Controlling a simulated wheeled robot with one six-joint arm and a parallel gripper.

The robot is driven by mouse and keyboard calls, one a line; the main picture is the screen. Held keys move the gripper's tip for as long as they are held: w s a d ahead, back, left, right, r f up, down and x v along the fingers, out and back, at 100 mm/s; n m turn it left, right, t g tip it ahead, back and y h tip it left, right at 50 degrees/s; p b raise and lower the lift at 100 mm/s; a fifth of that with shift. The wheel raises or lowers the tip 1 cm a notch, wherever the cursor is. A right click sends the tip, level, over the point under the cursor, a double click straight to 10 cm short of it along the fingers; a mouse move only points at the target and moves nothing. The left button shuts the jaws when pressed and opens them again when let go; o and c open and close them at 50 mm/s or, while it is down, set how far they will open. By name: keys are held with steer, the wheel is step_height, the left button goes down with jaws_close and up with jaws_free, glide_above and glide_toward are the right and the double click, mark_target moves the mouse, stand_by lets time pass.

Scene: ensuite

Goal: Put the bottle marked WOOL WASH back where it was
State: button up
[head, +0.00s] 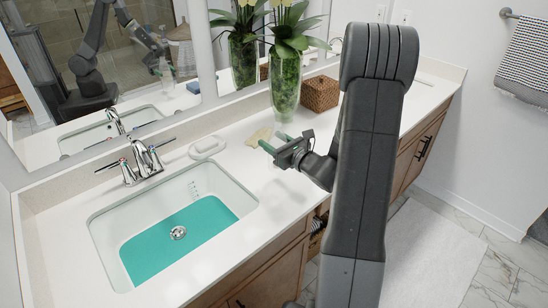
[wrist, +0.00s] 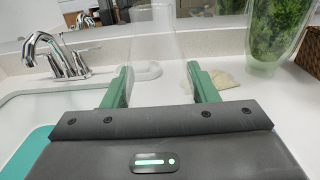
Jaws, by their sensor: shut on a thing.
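My gripper (head: 275,142) is over the counter, to the right of the sink and in front of the plant vase. In the wrist view its two green fingers (wrist: 160,84) are shut on a clear, see-through bottle (wrist: 157,48). The bottle looks upright and narrows towards the top. Its lower part is hidden behind the gripper body, so I cannot tell whether it touches the counter. No WOOL WASH marking can be read on it. In the head view the bottle barely shows.
The sink (head: 112,244), with a teal layer in its bottom, and the faucet (head: 142,160) are on the left. A soap dish (head: 207,147), a beige flat item (head: 259,136), a glass plant vase (head: 286,90) and a woven box (head: 320,93) stand near the mirror.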

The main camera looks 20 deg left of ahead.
steer(key=shift+f+p, duration=0.3)
steer(key=shift+f, duration=2.35)
steer(key=shift+f, duration=0.2)
steer(key=o, duration=1)
steer(key=shift+o, duration=0.2)
steer(key=shift+r, duration=0.15)
steer(key=shift+r, duration=0.2)
steer(key=b+v, duration=0.2)
steer(key=v, duration=1)
steer(key=shift+b, duration=0.4)
steer(key=shift+s+f, duration=0.1)
steer(key=shift+f, duration=0.05)
